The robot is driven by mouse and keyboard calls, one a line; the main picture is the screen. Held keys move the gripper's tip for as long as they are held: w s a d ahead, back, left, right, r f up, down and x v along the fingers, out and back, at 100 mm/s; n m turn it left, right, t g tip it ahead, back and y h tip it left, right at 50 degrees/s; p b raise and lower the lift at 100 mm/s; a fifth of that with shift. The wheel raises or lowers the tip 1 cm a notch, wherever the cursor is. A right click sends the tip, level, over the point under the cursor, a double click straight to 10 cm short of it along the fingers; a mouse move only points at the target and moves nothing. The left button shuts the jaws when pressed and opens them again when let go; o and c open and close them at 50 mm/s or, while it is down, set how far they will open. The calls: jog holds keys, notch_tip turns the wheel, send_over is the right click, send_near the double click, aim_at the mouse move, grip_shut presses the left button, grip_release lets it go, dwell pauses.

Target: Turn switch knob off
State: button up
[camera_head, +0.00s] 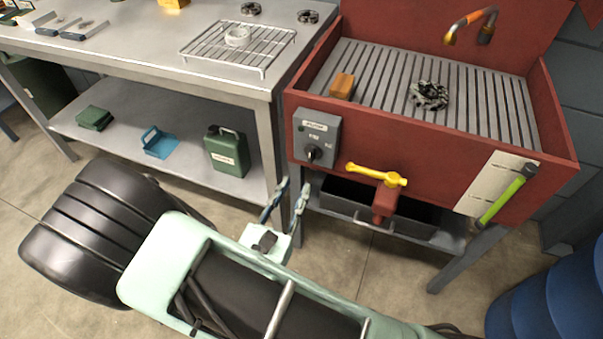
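The switch knob (314,153) is a small dark round knob on the lower part of a grey switch box (317,136). The box is fixed to the left end of the red sink unit's front (425,151) and has a white label at its top. The knob's exact setting is too small to read. My gripper (287,193) is below and a little left of the box, apart from the knob. Its two fingers are spread, with nothing between them.
A yellow-handled valve (377,179) sticks out right of the box, above a dark bin (370,200). A green-handled tool (506,194) hangs at the right. A metal bench (150,67) with a lower shelf stands left. Blue barrels (550,300) stand lower right.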

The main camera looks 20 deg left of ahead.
jog(key=shift+s+a, duration=0.1)
jog(key=shift+s, duration=1.35)
